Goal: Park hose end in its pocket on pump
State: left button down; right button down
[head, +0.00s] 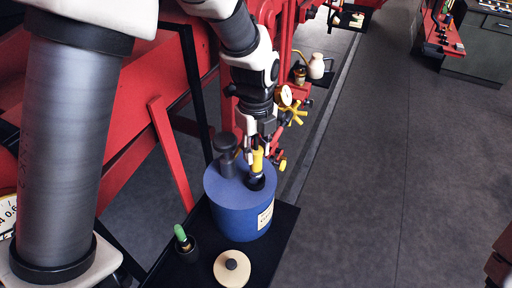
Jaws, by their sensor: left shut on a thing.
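The pump is a blue drum (243,212) with a pale label, standing on a black tray (283,222). A black upright cylinder (226,157) rises from the left of its top. My left gripper (257,146) points down above the right part of the top and is shut on the yellow hose end (258,160). The lower tip of the hose end is at a dark pocket (256,182) on the drum's top. I cannot tell how deep it sits. My right gripper is not in view.
A cream lid with a black knob (232,268) and a green-tipped item in a dark cup (184,240) are on the tray. Red framework with a gauge (285,95) and yellow handwheel (295,113) stands close behind my gripper.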

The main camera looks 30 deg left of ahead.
pick_arm(q)
jog(key=shift+f, duration=0.1)
jog(key=shift+a+f, duration=0.1)
dwell(0.4)
jog(key=shift+f, duration=0.1)
jog(key=shift+f+b, duration=0.9)
jog(key=shift+f, duration=0.6)
jog(key=c, duration=0.7)
grip_release()
jog(key=shift+r, duration=0.1)
